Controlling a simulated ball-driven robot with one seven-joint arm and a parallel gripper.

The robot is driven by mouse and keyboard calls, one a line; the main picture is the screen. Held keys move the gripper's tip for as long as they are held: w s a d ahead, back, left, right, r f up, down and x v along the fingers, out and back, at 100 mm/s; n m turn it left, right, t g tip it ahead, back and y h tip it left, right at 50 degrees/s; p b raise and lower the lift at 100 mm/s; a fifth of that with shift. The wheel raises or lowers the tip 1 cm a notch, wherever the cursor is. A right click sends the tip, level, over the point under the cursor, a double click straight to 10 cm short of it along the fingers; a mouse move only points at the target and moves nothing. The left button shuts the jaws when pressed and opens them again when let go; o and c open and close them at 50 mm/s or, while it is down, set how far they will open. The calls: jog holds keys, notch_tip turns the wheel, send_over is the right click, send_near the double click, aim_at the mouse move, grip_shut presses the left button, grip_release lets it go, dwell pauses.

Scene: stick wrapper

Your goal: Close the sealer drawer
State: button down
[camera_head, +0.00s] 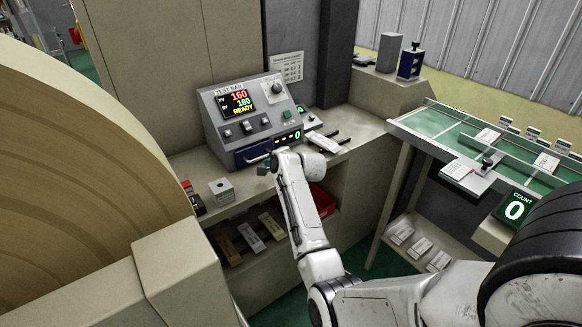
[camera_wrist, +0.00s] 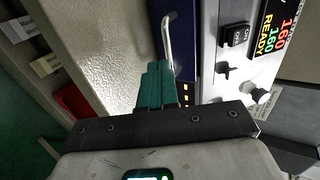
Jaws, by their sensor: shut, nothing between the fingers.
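The sealer (camera_head: 244,108) is a grey sloped box on the bench, with a lit display reading 160, 160 and READY. Its drawer (camera_head: 247,154) has a dark blue front with a silver bar handle at the base of the machine. The blue drawer front (camera_wrist: 187,40) and its handle (camera_wrist: 168,36) also show in the wrist view. How far the drawer stands out is hard to tell. My gripper (camera_head: 263,169) is in front of the drawer. Its teal fingers (camera_wrist: 161,70) are shut and empty, with tips close to the handle's end; contact is unclear.
A small grey box (camera_head: 221,188) sits on the bench to the left. Wrappers (camera_head: 322,142) lie right of the sealer. A red bin (camera_head: 318,199) is below the bench, partly behind my arm. A green-topped table (camera_head: 455,135) with a counter stands at right.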

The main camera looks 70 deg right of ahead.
jog(key=shift+s+a+r, duration=0.2)
jog(key=shift+s+r, duration=0.05)
jog(key=shift+s, duration=0.2)
jog(key=v, duration=0.8)
jog(key=shift+s+a, duration=0.1)
jog(key=shift+s, duration=0.05)
